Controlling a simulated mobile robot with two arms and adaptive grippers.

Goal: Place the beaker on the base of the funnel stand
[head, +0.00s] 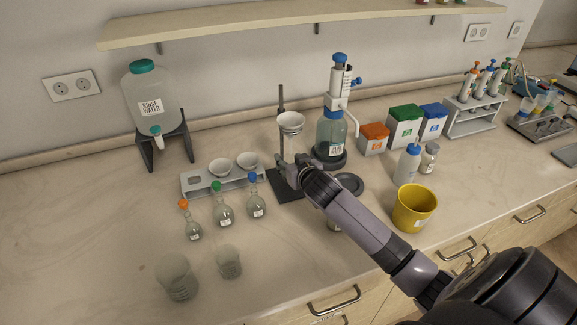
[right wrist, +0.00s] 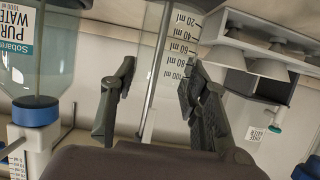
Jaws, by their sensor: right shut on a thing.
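My right gripper (head: 291,172) is at the funnel stand, over the dark stand base (head: 285,190). In the right wrist view its two fingers (right wrist: 160,98) are closed on a clear beaker (right wrist: 178,45) with ml marks, one finger on each side. In the head view the held beaker is mostly hidden by the gripper, so I cannot tell whether it touches the base. The stand's dark rod (head: 281,105) rises behind, with a white funnel (head: 290,122) above the gripper. My left gripper is not in view.
Flasks (head: 223,212) and a grey rack (head: 195,187) with white bowls stand left of the base. A dispenser bottle (head: 331,133) is close on the right. Two clear beakers (head: 175,280) stand at the front left. A yellow bucket (head: 414,208) stands right of my arm.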

